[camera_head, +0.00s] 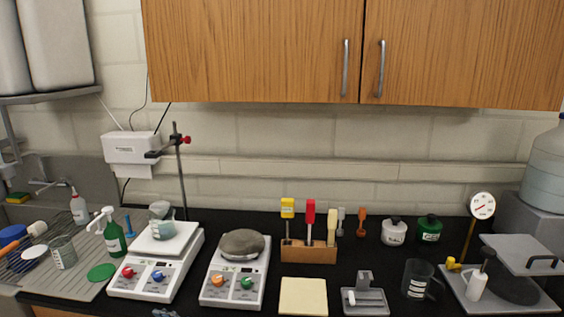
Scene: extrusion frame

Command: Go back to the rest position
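A small grey-blue piece (165,313) shows at the bottom edge, cut off by the frame. I cannot tell what it is.
A wooden tool rack (309,254), a dark mug (417,281) and a drying rack (28,262) also stand here. Wooden cabinets (250,50) hang above.

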